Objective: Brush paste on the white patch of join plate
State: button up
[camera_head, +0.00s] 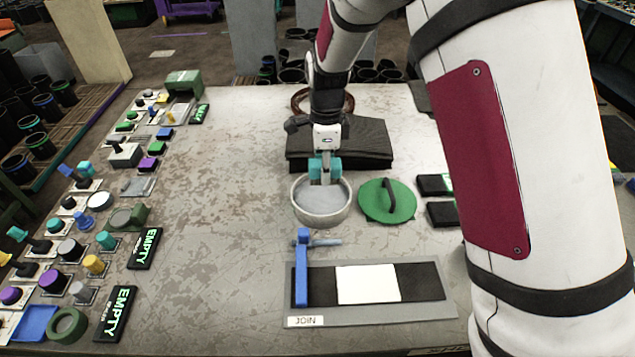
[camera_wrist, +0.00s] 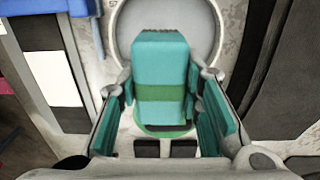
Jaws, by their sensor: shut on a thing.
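My gripper (camera_head: 323,168) is at the round pot (camera_head: 303,207) with grey contents, its tip end over or in the opening. In the wrist view, a teal block with a green band, seemingly the brush (camera_wrist: 160,75), sits between the teal-padded fingers of my gripper (camera_wrist: 162,100). The join plate (camera_head: 420,281) lies nearer the front, dark with a white patch (camera_head: 368,284) in the middle. The white patch also shows at the left of the wrist view (camera_wrist: 60,80).
A blue clamp (camera_head: 301,270) stands across the plate's left end. A green lid with a handle (camera_head: 402,205) lies right of the pot. A dark block (camera_head: 375,140) is behind it. Many small parts fill the table's left side. The table between is clear.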

jog(key=shift+w+a, duration=0.35)
jog(key=shift+w, duration=0.1)
jog(key=shift+f, duration=0.1)
jog(key=shift+f+b, duration=1.5)
jog(key=shift+f, duration=1.25)
jog(key=shift+f, duration=0.6)
jog(key=shift+s, duration=0.1)
jog(key=shift+r+p, duration=1.8)
jog(key=shift+r, duration=1.8)
